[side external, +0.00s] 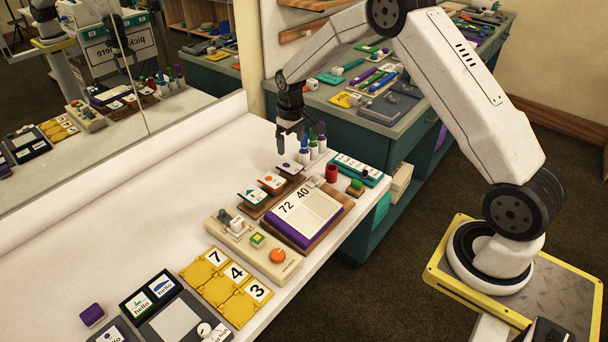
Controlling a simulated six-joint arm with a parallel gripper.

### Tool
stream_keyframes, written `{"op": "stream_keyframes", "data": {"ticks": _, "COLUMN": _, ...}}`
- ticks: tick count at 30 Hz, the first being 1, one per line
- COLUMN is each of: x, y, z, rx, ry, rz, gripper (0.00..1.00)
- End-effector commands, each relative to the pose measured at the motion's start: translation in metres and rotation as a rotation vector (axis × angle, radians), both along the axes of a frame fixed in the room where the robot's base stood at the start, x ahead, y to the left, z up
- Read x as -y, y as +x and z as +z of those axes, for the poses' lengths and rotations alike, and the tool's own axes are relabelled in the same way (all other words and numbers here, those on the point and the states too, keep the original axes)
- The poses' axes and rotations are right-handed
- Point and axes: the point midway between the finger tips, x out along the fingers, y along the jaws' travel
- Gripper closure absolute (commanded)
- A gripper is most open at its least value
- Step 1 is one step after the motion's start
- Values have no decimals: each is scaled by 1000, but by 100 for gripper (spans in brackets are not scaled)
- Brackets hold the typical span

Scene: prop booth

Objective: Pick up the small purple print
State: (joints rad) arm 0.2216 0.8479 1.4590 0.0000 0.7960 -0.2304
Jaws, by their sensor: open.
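A small white card with a small purple mark (290,167) leans on the far end of a brown stepped rack; the mark is too small to read. Beside it on the rack are a card with an orange mark (272,182) and a card with a green arrow (251,196). My gripper (290,147) points down, open and empty, just above and behind the purple-marked card, apart from it. A separate small purple block (92,314) sits on the white table at the lower left.
Dark-capped bottles (313,143) stand close to the right of my gripper. A red cup (331,173), a purple-edged number board (303,217), a beige control panel (253,247) and yellow number tiles (227,285) line the table (130,230). The table's left side is clear up to the mirror.

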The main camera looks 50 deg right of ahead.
Motion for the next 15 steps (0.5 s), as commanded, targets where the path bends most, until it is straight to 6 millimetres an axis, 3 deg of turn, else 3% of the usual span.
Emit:
{"op": "stream_keyframes", "data": {"ticks": 6, "x": 24, "y": 19, "z": -25, "rx": -29, "ry": 7, "rz": 0, "gripper": 0}}
{"op": "stream_keyframes", "data": {"ticks": 15, "x": 33, "y": 26, "z": -33, "rx": -38, "ry": 9, "rz": 1, "gripper": 0}}
